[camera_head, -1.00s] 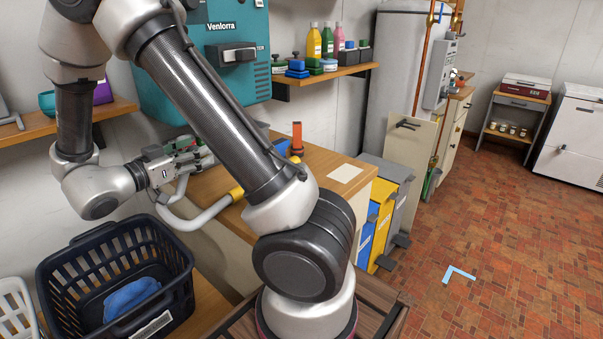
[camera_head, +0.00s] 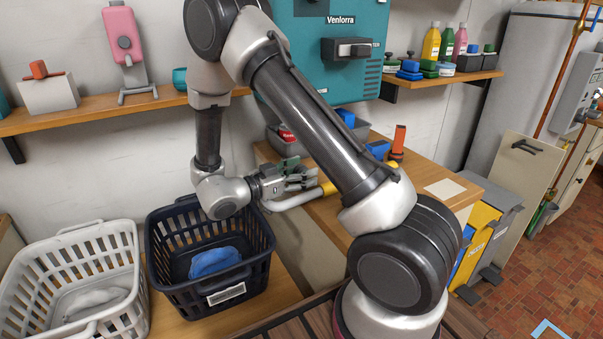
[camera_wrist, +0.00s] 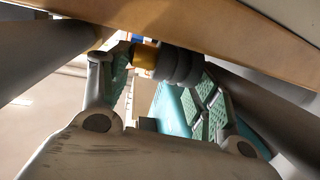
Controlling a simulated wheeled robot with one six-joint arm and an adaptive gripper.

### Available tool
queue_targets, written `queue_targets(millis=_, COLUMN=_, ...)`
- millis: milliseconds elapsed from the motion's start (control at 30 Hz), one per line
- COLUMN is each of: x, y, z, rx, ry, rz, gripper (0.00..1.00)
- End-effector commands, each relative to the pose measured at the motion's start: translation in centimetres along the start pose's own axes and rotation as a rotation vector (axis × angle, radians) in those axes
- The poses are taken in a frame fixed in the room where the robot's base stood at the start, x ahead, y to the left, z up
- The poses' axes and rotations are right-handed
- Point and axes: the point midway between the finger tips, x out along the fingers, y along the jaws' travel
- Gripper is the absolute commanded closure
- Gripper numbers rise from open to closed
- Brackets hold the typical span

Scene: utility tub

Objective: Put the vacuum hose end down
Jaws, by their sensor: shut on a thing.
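The vacuum hose end is a pale grey hose (camera_head: 292,202) with a yellow cuff (camera_head: 328,189), beside the left edge of the wooden worktop (camera_head: 425,182). My gripper (camera_head: 305,180) is at this edge, with the hose just below it in the head view. In the wrist view, my gripper (camera_wrist: 165,85) has its fingers on both sides of a yellow and ribbed grey piece (camera_wrist: 180,66), which looks like the hose end. It is shut on it. The exact contact is partly hidden by the fingers and the wooden edge above.
A dark basket (camera_head: 225,297) with a blue cloth (camera_head: 214,262) stands below my wrist, with a white basket (camera_head: 72,240) to its left. An orange upright object (camera_head: 398,140), a blue item (camera_head: 377,149) and a grey bin (camera_head: 360,128) stand on the worktop.

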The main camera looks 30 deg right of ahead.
Motion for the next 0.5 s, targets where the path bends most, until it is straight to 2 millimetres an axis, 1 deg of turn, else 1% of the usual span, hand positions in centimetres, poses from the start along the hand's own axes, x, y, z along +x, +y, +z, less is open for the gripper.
queue_targets(millis=400, x=0.03, y=-0.01, z=0.57, rx=0.001, ry=0.000, rz=0.000, gripper=0.67)
queue_targets(millis=433, x=0.03, y=-0.01, z=0.53, rx=0.001, ry=0.000, rz=0.000, gripper=0.33)
queue_targets(millis=500, x=0.03, y=-0.01, z=0.52, rx=0.001, ry=0.000, rz=0.000, gripper=0.20)
